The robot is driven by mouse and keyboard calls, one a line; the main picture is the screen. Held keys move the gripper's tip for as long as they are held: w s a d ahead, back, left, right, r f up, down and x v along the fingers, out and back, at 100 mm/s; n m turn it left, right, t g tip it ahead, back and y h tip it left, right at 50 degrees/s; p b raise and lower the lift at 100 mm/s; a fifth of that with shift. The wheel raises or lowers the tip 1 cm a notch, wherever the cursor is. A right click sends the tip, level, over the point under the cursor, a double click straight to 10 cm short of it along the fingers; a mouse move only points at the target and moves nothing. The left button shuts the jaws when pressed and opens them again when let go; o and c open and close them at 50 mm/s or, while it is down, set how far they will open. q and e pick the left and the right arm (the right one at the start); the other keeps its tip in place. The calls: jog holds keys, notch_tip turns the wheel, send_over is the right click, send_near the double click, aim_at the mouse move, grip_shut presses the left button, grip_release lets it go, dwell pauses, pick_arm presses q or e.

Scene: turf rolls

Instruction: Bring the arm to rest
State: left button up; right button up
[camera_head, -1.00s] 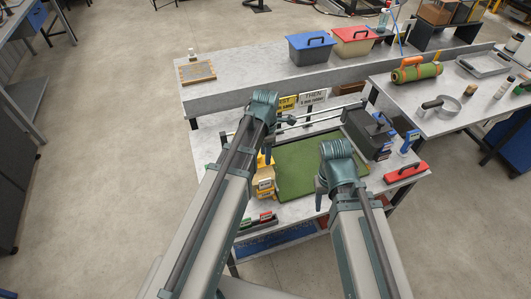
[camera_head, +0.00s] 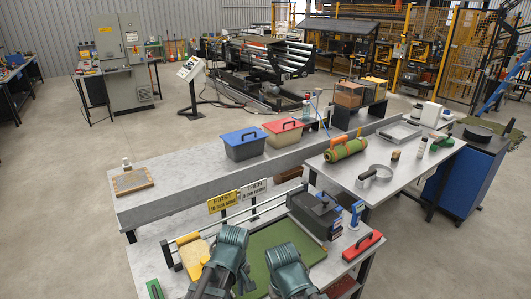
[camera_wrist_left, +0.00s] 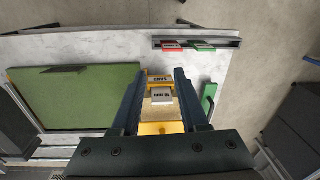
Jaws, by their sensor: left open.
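My left arm (camera_head: 228,252) and right arm (camera_head: 287,270) reach in at the bottom of the head view, over the near bench (camera_head: 150,262). The fingers of both grippers are hidden there. In the left wrist view my left gripper (camera_wrist_left: 157,78) is open, its two dark fingers apart. Below and between them show a yellow block with a pale label (camera_wrist_left: 160,95) and a pale pad with a yellow edge; nothing is visibly held. A green turf mat (camera_head: 262,247) lies beside the arms; it also shows in the left wrist view (camera_wrist_left: 85,95).
A black toolbox (camera_head: 315,212) and a red-handled tool (camera_head: 363,246) sit right of the mat. FIRST and THEN signs (camera_head: 238,196) stand behind it. Blue (camera_head: 245,143) and red (camera_head: 283,132) bins and a green roll (camera_head: 346,151) are farther back.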

pick_arm(q)
jog(key=s+d+f+m+b, duration=0.3)
jog(key=s+f+m, duration=0.1)
jog(key=m, duration=0.7)
jog(key=shift+s+f+m, duration=0.2)
jog(key=shift+s+m, duration=0.1)
jog(key=shift+s, duration=0.6)
